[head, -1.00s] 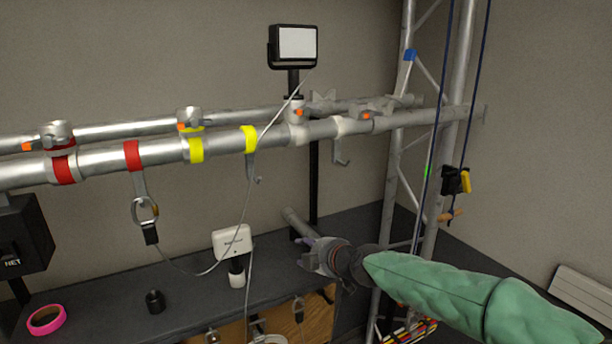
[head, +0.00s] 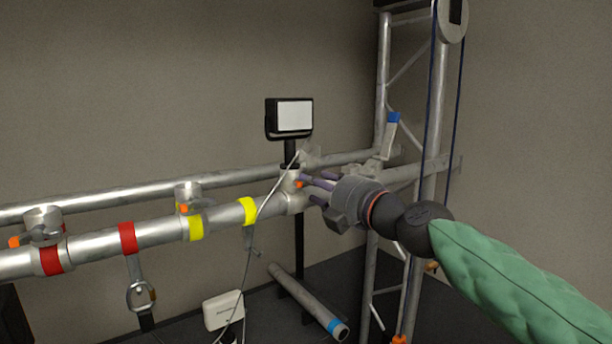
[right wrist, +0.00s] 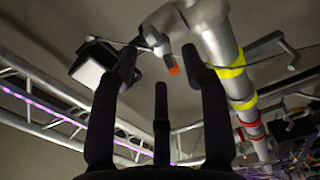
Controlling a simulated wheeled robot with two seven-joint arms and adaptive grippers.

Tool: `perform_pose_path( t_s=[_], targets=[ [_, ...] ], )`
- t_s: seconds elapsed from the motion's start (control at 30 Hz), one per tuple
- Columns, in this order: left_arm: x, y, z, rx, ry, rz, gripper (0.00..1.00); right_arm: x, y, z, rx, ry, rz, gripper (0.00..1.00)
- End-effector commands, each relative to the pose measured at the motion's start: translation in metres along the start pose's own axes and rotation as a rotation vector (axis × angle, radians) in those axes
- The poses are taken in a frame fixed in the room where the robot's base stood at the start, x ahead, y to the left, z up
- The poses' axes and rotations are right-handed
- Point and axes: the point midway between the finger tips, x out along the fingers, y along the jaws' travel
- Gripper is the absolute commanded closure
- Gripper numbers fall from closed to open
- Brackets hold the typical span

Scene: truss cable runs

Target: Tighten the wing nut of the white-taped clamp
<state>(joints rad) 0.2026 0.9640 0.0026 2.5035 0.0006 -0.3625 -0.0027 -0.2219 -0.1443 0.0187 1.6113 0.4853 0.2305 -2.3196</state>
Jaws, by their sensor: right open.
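The white-taped clamp (head: 291,186) sits on the front pipe just below the lamp post, with a small orange-tipped part on it. My right gripper (head: 312,188) is open beside it on the right, its fingers pointing left at the clamp and partly covering that stretch of pipe. In the right wrist view, the open right gripper (right wrist: 160,72) has three dark fingers spread around the line to the clamp (right wrist: 178,22). The orange tip (right wrist: 174,70) shows between the fingertips. I cannot tell whether any finger touches it. My left gripper is not in view.
A lamp (head: 290,118) stands above the clamp, and its pale cable hangs in front of the pipe. Yellow tape (head: 248,211) and red tape (head: 128,238) mark the pipe to the left. A truss upright (head: 384,100) stands behind my right arm.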

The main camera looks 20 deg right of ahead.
Motion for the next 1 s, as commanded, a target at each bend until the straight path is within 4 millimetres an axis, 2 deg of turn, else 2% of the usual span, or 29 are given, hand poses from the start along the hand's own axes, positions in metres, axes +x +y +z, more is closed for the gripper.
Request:
perform_pose_path(
  t_s=[0.1, 0.3, 0.73, 0.9, 1.0],
  targets=[
    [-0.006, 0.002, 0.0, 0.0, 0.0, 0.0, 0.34, 0.02, 0.002, 0.0, 0.002, 0.0, 0.0, 0.54],
    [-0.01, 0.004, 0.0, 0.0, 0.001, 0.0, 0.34, 0.041, 0.001, 0.0, 0.0, 0.0, 0.001, 0.54],
    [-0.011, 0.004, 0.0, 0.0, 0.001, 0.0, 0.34, 0.048, 0.001, 0.0, 0.0, -0.001, 0.002, 0.54],
    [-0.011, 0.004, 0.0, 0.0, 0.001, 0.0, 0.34, 0.048, 0.001, 0.0, 0.0, -0.001, 0.002, 1.0],
    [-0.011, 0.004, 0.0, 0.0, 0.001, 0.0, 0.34, 0.048, 0.0, 0.0, 0.0, -0.001, 0.001, 1.0]
  ],
)
